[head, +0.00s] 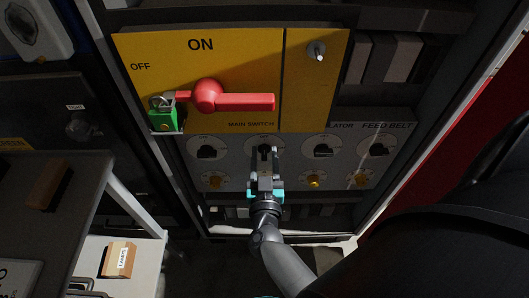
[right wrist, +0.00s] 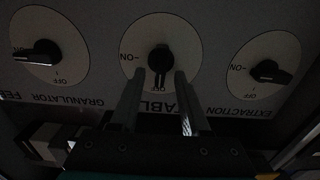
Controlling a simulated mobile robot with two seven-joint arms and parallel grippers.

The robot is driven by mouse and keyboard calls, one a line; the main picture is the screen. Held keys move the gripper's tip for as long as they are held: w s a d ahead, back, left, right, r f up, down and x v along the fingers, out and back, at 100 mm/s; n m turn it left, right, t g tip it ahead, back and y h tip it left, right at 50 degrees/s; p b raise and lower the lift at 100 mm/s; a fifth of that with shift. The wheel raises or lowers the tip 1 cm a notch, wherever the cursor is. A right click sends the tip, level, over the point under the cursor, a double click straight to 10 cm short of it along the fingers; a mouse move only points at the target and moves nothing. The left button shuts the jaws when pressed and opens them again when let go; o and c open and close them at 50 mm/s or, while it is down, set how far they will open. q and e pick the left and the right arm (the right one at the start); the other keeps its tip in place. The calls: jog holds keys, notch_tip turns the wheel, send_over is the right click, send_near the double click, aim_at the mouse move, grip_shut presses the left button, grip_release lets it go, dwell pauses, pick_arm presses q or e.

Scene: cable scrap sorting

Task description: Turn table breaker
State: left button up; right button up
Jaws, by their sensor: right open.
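The turn table breaker knob (head: 264,149) is the second black knob from the left in the row below the yellow panel. In the right wrist view this knob (right wrist: 160,60) sits on a round white dial, its bar upright in the picture with the lower end toward the OFF mark. The label beneath is partly hidden; "ABL" shows. My right gripper (head: 264,158) is open in front of the dial. In the right wrist view its two fingers (right wrist: 158,92) stand on either side of the knob's lower end, with gaps visible. My left gripper is out of view.
Neighbouring knobs for extraction (head: 207,152), granulator (head: 323,150) and feed belt (head: 377,150) sit close by. Above is the yellow main switch panel (head: 225,60) with a red handle (head: 240,101) and green padlock (head: 163,117). A grey table (head: 65,225) stands at left.

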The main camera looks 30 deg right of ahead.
grip_shut()
